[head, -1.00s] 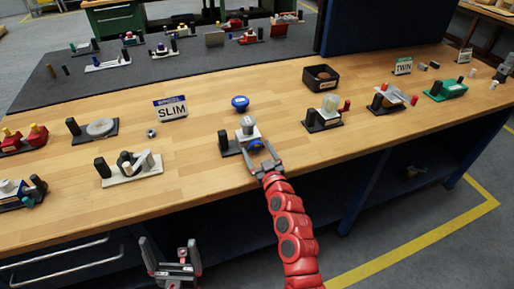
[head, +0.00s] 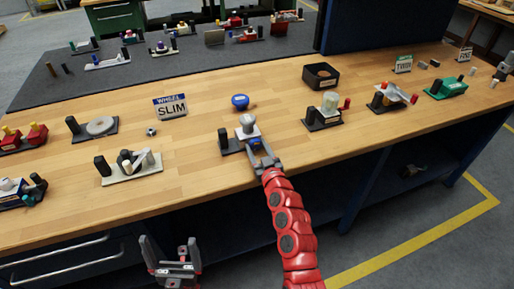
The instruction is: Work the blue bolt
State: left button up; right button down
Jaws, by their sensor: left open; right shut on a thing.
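A small fixture with a black base, a black post (head: 225,135) and a grey round-topped part (head: 247,122) stands near the front edge of the bench. A blue bolt (head: 256,142) shows at its front side, mostly hidden by the fingers. My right gripper (head: 260,154), on the red arm, is at the fixture's front and shut on the blue bolt. My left gripper (head: 171,258) is open and empty, low in front of the bench, apart from everything.
A blue knob-like piece (head: 240,102) sits behind the fixture. Other fixtures are a beige one (head: 135,168) to the left and one with a clear dome (head: 327,110) to the right. A black bin (head: 320,75) stands behind. Wood between them is bare.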

jog(key=shift+f+m+b, duration=0.2)
jog(key=shift+m+b, duration=0.5)
jog(key=shift+m, duration=0.5)
jog(key=shift+d+m, duration=0.1)
jog(key=shift+m, duration=0.5)
jog(key=shift+r, duration=0.15)
jog(key=shift+c, duration=1.2)
grip_release()
